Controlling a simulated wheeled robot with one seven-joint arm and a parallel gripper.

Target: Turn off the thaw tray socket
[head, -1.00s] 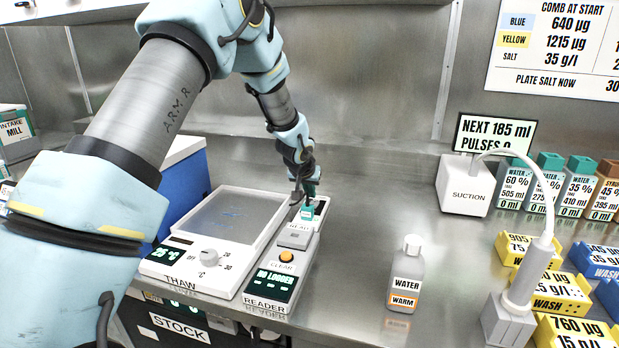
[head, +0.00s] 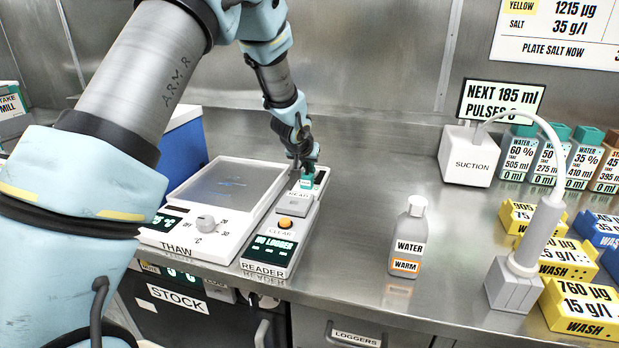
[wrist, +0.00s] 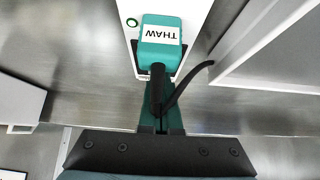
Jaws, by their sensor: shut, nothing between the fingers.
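A teal plug labelled THAW (wrist: 160,32) sits on a white socket strip (wrist: 190,35) in the wrist view. A small round green-ringed switch or light (wrist: 131,22) is beside it on the strip. A black cable bends away to the right from below the plug. My gripper (wrist: 158,95) is shut and empty, with its tips just below the plug; whether they touch it I cannot tell. In the head view my gripper (head: 302,160) is over the teal plug (head: 306,180), behind the reader. The white thaw tray (head: 215,200) stands to the left, its display lit.
The reader (head: 270,255) shows NO LOGGER, with an orange CLEAR button. A WATER WARM bottle (head: 407,240) stands to its right. A suction unit (head: 468,157), bottles and yellow and blue wash blocks fill the right side. Bench is clear between reader and bottle.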

